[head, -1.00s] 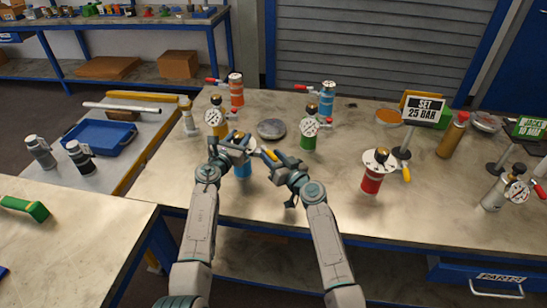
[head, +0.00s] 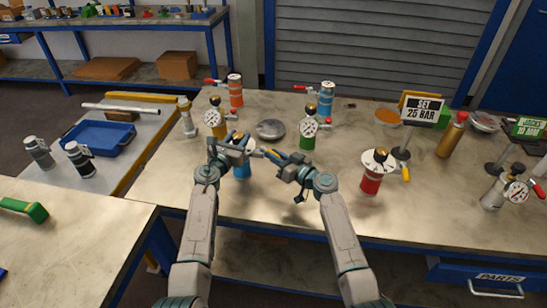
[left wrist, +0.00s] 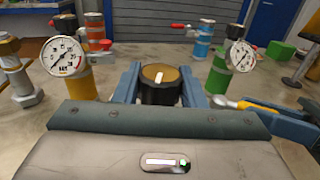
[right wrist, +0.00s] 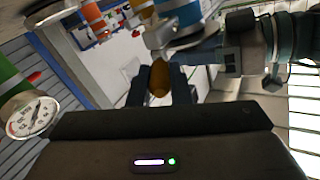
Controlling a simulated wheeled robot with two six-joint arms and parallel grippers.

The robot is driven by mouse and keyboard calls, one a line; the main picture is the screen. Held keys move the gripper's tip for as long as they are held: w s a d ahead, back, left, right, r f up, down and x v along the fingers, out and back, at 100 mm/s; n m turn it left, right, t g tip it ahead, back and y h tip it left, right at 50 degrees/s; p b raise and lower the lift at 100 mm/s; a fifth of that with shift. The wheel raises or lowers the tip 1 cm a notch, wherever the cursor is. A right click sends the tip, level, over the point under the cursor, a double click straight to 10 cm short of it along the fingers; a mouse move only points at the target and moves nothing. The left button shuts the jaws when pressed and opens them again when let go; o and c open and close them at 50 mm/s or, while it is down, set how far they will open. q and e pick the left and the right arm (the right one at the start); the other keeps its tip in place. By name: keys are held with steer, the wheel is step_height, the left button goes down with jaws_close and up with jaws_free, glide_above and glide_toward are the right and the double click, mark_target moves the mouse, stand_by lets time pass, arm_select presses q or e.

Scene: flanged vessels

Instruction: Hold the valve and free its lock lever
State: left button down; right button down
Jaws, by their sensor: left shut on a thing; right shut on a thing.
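The valve is a blue vessel (head: 241,171) standing on the bench, with a black, gold-topped cap that shows in the left wrist view (left wrist: 159,84). My left gripper (head: 242,142) is shut around this cap from above and hides much of the top in the head view. The valve's lock lever sticks out to the right, with a yellow grip (left wrist: 243,103) in the left wrist view. My right gripper (head: 275,155) is shut on this yellow grip, which shows between its fingers in the right wrist view (right wrist: 159,78). The lever's exact angle is hard to tell.
A yellow gauge vessel (head: 213,120) and a green one (head: 308,131) stand close behind my grippers. A red vessel (head: 372,180) stands to the right. A grey round dish (head: 270,129) lies behind. A "SET 25 BAR" sign (head: 421,110) stands farther right. The bench front is clear.

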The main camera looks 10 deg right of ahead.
steer(key=shift+w+d+f+n+g+y, duration=0.1)
steer(key=shift+w+d+n+g+y, duration=0.25)
steer(key=shift+n+g+y, duration=0.85)
steer(key=shift+w+d+r+n+g+y, duration=0.1)
steer(key=shift+w+d+n+g+y, duration=0.1)
steer(key=shift+w+n+g+y, duration=1)
steer(key=shift+s+d+f+n+g+y, duration=0.1)
steer(key=shift+s+d+n+g+y, duration=0.25)
steer(key=shift+n+g, duration=0.9)
steer(key=shift+m+g, duration=0.35)
steer(key=shift+g, duration=0.2)
steer(key=shift+a, duration=0.1)
steer(key=c, duration=1.3)
jaws_free()
step_height(320, 180, up, 10)
steer(key=shift+r, duration=0.1)
